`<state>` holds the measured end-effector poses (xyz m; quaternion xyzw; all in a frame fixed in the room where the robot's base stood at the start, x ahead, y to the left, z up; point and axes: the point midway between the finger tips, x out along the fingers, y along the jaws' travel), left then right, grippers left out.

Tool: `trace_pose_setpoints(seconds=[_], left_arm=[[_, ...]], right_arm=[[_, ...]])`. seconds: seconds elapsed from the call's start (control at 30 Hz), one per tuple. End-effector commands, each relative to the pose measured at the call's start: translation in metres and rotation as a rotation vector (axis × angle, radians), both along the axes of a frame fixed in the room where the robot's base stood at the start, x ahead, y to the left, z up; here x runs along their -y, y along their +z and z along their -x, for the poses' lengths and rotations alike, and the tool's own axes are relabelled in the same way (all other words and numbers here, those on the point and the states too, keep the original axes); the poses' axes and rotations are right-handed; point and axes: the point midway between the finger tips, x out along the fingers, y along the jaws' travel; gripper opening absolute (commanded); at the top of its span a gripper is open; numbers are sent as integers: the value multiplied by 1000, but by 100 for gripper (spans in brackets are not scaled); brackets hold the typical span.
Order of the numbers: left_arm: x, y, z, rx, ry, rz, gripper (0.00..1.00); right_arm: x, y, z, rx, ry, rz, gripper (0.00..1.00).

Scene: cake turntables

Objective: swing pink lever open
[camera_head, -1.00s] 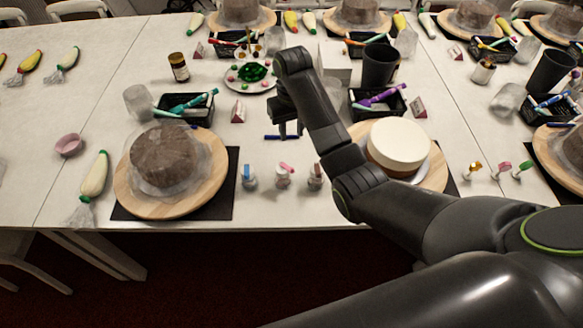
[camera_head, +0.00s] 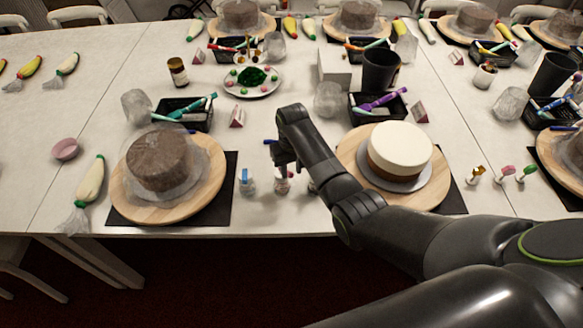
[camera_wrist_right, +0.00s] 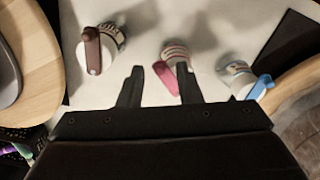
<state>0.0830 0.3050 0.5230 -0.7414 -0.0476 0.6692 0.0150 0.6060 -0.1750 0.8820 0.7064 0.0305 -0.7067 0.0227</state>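The pink lever (camera_wrist_right: 165,77) sits on a small striped-top dispenser (camera_wrist_right: 175,52) in the right wrist view. That dispenser also shows under my gripper in the head view (camera_head: 282,186), its top partly hidden. My right gripper (camera_wrist_right: 158,76) is open and points down above it. The lever lies between the two fingertips, close to the picture's right finger. I cannot tell whether that finger touches it. My left gripper is out of view.
A dispenser with a blue lever (camera_wrist_right: 258,87) and one with a brown lever (camera_wrist_right: 92,50) stand close on either side. A chocolate cake on a wooden turntable (camera_head: 205,190) is left, and a cream-topped cake (camera_head: 400,150) is right.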

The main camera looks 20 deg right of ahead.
Motion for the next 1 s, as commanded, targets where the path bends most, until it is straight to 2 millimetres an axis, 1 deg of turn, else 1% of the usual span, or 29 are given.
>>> trace_pose_setpoints(seconds=[0.27, 0.37, 0.5, 0.53, 0.8, 1.0], left_arm=[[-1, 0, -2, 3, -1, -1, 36], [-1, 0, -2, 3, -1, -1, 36], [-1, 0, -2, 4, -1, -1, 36], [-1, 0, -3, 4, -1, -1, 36], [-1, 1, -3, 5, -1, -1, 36], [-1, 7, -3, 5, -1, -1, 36]], right_arm=[[0, -2, 0, 0, 0, 0, 32], [0, -2, 0, 0, 0, 0, 20], [0, -2, 0, 0, 0, 0, 1], [0, -1, 0, 0, 0, 0, 0], [1, -1, 0, -1, 9, 1, 0], [4, 0, -2, -1, 72, 1, 0]])
